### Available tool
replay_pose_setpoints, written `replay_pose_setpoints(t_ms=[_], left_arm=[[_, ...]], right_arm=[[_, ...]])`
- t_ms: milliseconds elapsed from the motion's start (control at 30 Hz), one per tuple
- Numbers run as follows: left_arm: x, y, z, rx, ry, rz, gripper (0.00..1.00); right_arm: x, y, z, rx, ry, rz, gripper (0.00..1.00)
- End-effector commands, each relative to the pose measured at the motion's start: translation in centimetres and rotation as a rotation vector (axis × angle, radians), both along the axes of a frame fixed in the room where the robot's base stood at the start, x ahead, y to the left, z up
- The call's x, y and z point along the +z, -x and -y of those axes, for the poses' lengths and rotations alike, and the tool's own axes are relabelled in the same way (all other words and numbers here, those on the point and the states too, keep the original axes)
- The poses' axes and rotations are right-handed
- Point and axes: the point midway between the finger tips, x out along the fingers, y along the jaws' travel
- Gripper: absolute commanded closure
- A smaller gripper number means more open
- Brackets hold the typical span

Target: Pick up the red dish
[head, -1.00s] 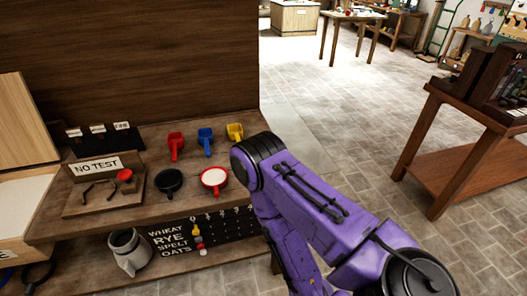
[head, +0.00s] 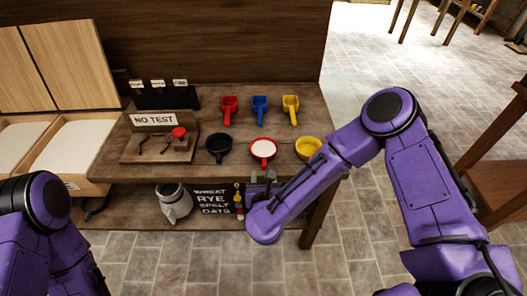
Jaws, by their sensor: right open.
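The red dish (head: 263,160) is a small round dish with a pale white inside and a short handle towards me. It sits upright on the wooden bench top, between a black dish (head: 219,154) and a yellow dish (head: 308,148). My right gripper (head: 262,176) is open and empty at the bench's front edge, just on the near side of the red dish. A small gap seems to separate them, but the height is hard to judge. My left arm shows at the left edge, and its gripper is out of view.
Red (head: 229,106), blue (head: 260,107) and yellow (head: 290,106) scoops lie behind the dishes. A NO TEST sign (head: 153,120) and a board with a red-topped item (head: 179,133) are at left. A grey jug (head: 174,202) stands on the lower shelf.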

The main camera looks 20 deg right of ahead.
Motion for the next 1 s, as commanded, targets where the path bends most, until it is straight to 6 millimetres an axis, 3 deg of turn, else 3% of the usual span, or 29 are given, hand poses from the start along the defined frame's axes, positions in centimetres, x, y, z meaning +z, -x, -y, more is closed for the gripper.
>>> replay_pose_setpoints(t_ms=[367,500,733,767,900,1000], left_arm=[[3.1,0.0,0.0,0.0,0.0,0.0,0.57],[3.3,0.0,0.0,0.0,0.0,0.0,0.57],[3.2,0.0,0.0,0.0,0.0,0.0,0.57],[3.2,0.0,0.0,0.0,0.0,0.0,0.57],[3.2,0.0,0.0,0.0,0.0,0.0,0.57],[3.2,0.0,0.0,0.0,0.0,0.0,0.57]], right_arm=[[-1.8,-5.0,1.9,0.004,0.009,-0.006,0.53],[-2.9,-6.8,2.4,0.006,0.008,-0.005,0.53],[-3.3,-7.1,2.4,0.008,0.008,-0.006,0.53],[-3.3,-7.0,2.4,0.008,0.008,-0.006,0.56],[-3.2,-7.0,2.4,0.008,0.008,-0.006,1.0],[-3.2,-7.1,2.4,0.008,0.008,-0.006,1.0]])
